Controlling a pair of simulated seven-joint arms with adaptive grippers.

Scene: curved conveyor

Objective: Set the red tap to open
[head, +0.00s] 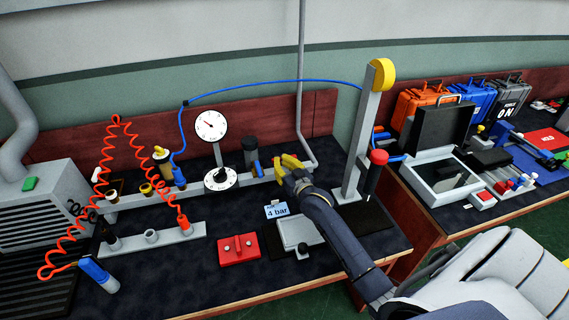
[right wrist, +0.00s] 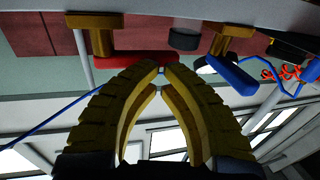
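The red tap shows in the right wrist view as a long red handle (right wrist: 125,62) across a brass-coloured body (right wrist: 98,38). In the head view my right gripper mostly hides it at the right part of the grey pipe. My right gripper (head: 291,161) has yellow fingers, which also fill the middle of the right wrist view (right wrist: 162,72). Its fingertips meet, with nothing seen between them. They lie close to the right end of the red handle; I cannot tell whether they touch it. My left gripper is not in view.
A blue-handled tap (right wrist: 232,74) is beside the red one. A gauge (head: 211,124), a dial (head: 221,178) and a grey post with a yellow top (head: 382,75) stand nearby. A "4 bar" sign (head: 276,210) and a red block (head: 238,249) are in front on the dark bench.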

